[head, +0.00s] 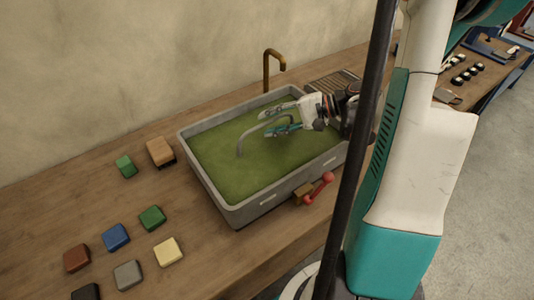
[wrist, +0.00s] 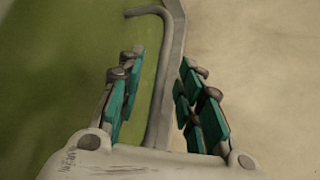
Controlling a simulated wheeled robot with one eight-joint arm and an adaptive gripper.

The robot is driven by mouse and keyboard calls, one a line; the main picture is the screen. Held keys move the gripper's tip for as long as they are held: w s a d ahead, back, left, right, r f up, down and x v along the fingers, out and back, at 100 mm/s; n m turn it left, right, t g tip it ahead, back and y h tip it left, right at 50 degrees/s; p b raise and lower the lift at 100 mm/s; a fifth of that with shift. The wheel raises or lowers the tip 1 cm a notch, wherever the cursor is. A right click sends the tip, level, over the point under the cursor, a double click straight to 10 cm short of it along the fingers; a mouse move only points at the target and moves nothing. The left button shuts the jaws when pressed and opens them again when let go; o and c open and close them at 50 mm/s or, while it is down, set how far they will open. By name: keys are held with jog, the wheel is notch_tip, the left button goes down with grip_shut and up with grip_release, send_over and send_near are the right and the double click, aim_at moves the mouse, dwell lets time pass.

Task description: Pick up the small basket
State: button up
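No clearly separate small basket shows; the basket-like thing is a grey open tub (head: 215,190) with a green inside, standing on the wooden counter. A grey curved rod (head: 240,148), like a bent handle, rises from inside it. My gripper (head: 272,119) is over the tub with its teal-padded fingers spread. In the wrist view the rod (wrist: 157,100) runs between the two fingers of my gripper (wrist: 160,66), with gaps on both sides. The tub's rim (wrist: 178,30) shows behind. The rod's lower end is hidden by my gripper's body there.
A brown tap (head: 268,65) stands behind the tub near the wall. A red-handled piece (head: 320,188) is at the tub's front side. A tan block (head: 160,151) and several coloured blocks lie on the counter (head: 60,210) at left. A second table stands at far right.

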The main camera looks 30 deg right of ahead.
jog(key=shift+x, duration=0.95)
grip_shut()
